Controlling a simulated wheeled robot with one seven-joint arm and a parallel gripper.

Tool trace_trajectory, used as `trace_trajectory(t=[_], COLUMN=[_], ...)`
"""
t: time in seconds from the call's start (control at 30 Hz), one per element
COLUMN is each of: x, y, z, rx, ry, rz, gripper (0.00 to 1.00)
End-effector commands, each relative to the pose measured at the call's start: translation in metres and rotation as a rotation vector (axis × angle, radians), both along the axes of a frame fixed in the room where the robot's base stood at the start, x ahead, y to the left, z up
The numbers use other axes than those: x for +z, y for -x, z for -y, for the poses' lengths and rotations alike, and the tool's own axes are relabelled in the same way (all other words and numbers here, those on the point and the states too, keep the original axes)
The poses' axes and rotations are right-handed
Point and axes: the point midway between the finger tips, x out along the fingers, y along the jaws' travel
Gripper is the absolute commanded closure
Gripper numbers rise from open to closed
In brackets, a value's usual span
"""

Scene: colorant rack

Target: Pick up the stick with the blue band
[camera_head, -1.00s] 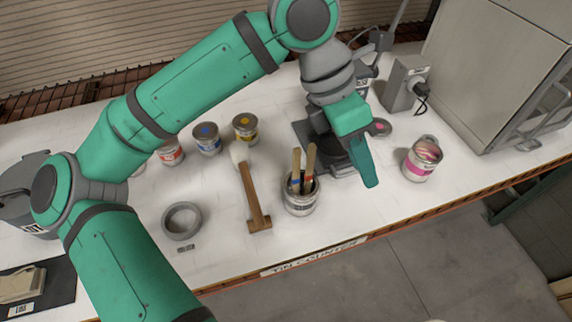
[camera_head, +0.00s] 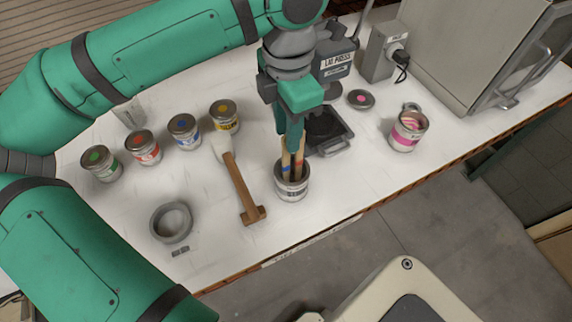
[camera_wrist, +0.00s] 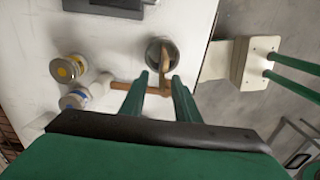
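A tin (camera_head: 292,188) on the white counter holds upright wooden sticks. The stick with the blue band (camera_head: 286,166) leans at the left of the tin, and a stick with a red band (camera_head: 299,162) stands to its right. My gripper (camera_head: 291,148) points down right over the tin and hides the stick tops in the head view. In the wrist view my green fingers (camera_wrist: 160,77) are apart, with the tin (camera_wrist: 154,48) just beyond the tips. Wood shows between the fingers; no band is readable there, and I cannot tell whether a finger touches a stick.
A wooden-handled mallet (camera_head: 240,188) lies left of the tin, and a grey ring-shaped dish (camera_head: 171,222) lies farther left. Several paint tins, such as the yellow one (camera_head: 225,117), stand behind. A black tray (camera_head: 330,132) is behind right; a pink tin (camera_head: 408,131) stands right.

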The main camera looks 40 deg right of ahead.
Motion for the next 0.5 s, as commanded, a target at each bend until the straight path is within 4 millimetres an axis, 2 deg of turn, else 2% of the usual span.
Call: trace_trajectory(t=[0.3, 0.5], x=[-0.038, -0.052], y=[0.006, 0.005], z=[-0.002, -0.002], rx=[0.002, 0.003], ry=[0.0, 0.0], rz=[-0.004, -0.001], gripper=[0.71, 0.71])
